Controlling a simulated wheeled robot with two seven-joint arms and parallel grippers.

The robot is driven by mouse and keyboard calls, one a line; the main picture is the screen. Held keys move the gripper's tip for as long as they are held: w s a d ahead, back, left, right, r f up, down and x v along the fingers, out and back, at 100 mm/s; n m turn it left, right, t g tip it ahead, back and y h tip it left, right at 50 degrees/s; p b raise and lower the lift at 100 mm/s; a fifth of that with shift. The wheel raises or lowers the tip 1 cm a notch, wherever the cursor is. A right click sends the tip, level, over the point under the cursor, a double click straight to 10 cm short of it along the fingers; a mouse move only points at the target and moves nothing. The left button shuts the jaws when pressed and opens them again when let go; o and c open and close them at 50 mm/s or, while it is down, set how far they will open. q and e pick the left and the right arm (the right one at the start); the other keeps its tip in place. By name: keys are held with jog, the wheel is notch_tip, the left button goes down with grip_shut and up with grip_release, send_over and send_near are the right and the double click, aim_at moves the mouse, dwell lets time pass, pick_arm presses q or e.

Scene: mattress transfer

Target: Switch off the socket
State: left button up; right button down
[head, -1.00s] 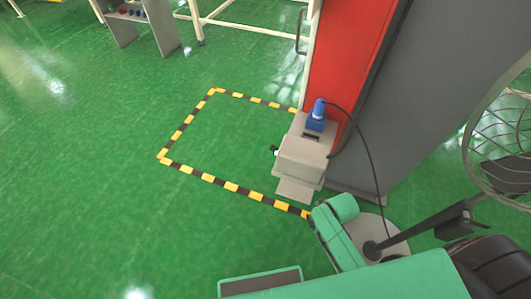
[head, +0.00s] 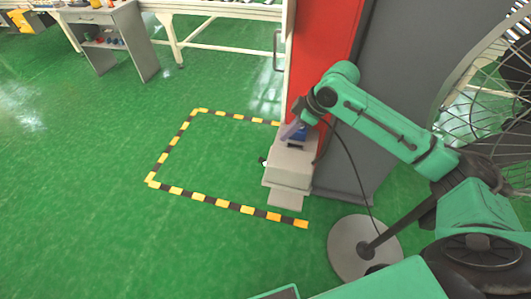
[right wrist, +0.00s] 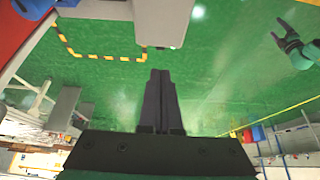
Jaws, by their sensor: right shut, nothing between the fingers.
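The socket is a light grey box (head: 288,166) on the front of a red and grey column, with a blue plug (head: 301,132) on top. A small dark and white knob (head: 263,161) sticks out of its left side. My right gripper (head: 289,131) is above the box beside the plug and partly covers it; I cannot tell whether they touch. In the right wrist view its fingers (right wrist: 159,78) are together and empty, with the grey box (right wrist: 162,20) beyond their tips. My left gripper (right wrist: 281,31) shows there with spread fingers, away from the socket.
A black cable runs from the plug toward a round grey fan base (head: 350,250). The fan cage (head: 490,100) stands at the right. Yellow and black floor tape (head: 220,202) marks out clear green floor left of the box. Workbenches stand at the back.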

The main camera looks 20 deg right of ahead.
jog(key=p, duration=0.2)
send_near(260, 158)
jog(key=x, duration=0.5)
jog(key=shift+f, duration=0.15)
jog(key=shift+w+a+f, duration=0.15)
jog(key=shift+a+f, duration=0.05)
jog(key=shift+f, duration=0.4)
jog(key=shift+w+a+g+h+p, duration=0.2)
jog(key=shift+a+g+h+p, duration=0.15)
jog(key=shift+h, duration=0.25)
